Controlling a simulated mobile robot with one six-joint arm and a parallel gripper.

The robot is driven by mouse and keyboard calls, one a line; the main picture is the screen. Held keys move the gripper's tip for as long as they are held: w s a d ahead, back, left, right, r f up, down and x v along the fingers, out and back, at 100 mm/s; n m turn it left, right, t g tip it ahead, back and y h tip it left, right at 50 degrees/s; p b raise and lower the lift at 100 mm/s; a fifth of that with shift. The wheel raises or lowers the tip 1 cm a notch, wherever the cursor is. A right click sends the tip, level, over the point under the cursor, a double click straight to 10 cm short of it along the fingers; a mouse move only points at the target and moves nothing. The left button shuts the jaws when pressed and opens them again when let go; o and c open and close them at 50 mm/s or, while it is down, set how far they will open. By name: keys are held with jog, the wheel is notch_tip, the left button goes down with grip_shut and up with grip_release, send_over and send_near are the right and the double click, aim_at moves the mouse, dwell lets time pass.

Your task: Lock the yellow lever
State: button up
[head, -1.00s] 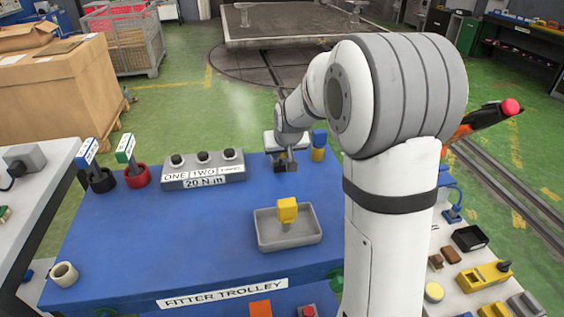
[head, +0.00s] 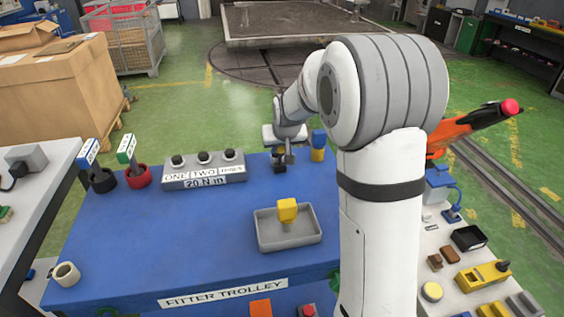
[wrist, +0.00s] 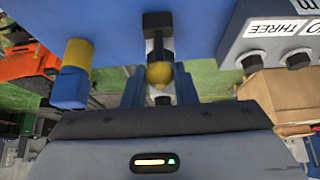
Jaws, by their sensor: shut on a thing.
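My gripper (wrist: 160,85) is shut on a lever with a round yellow knob (wrist: 159,73), at the far edge of the blue trolley top. The knob sits between the two fingers in the wrist view, with a pale piece and a dark part (wrist: 157,20) beyond it. In the head view my gripper (head: 283,160) covers most of the lever, and its exact angle cannot be told.
A blue and yellow cylinder (head: 318,146) stands just right of my gripper; it also shows in the wrist view (wrist: 72,72). A grey numbered block (head: 203,169) is to the left. The trolley's left middle is clear.

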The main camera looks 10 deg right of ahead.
jog(key=shift+w+r, duration=0.1)
jog(key=shift+w, duration=0.45)
jog(key=shift+w, duration=0.65)
jog(key=shift+c, duration=0.2)
jog(key=o, duration=0.7)
jog(key=shift+p+v, duration=1.3)
jog(key=shift+v, duration=2.1)
jog(key=shift+s, duration=0.1)
